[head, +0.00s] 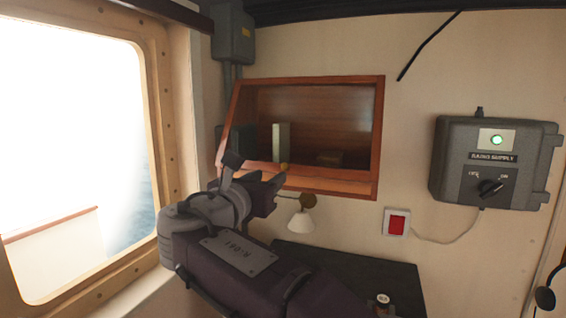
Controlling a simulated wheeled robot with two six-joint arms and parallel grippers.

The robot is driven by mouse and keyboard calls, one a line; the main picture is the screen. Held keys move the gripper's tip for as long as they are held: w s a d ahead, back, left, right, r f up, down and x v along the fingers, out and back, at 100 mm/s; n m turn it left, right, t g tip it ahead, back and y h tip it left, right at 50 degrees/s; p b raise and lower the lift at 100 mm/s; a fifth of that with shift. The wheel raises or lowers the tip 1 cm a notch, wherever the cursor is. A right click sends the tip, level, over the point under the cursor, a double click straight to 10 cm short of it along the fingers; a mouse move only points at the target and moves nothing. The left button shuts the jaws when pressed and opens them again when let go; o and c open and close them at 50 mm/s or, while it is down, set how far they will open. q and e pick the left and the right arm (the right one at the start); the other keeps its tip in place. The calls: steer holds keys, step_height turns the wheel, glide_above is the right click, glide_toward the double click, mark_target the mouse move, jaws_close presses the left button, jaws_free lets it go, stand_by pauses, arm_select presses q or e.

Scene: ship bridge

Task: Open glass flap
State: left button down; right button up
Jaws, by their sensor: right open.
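A wooden wall cabinet (379,130) with a dark glazed front, the glass flap (340,115), hangs on the wall in the middle of the head view. The flap appears shut, though the clear glass is hard to make out. A small brass knob (284,167) shows at its lower edge. My right gripper (254,173) is open and empty at the cabinet's lower left, with its fingers just left of the knob. I cannot tell whether it touches the cabinet; it hides part of the lower left frame. My left gripper is not in view.
A wall lamp with a white shade (300,220) hangs just below the cabinet. A grey radio supply box (497,163) and a red switch (397,224) are to the right. A bright window (80,150) is left. A dark surface (350,263) lies below.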

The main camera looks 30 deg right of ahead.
mark_target(284, 168)
steer(key=p+x, duration=0.4)
steer(key=x, duration=0.5)
steer(key=shift+a, duration=0.1)
steer(key=shift+w+d+f, duration=0.15)
steer(key=shift+w+d, duration=0.05)
steer(key=shift+c, duration=0.3)
steer(key=shift+a, duration=0.1)
jaws_close()
stand_by(0.5)
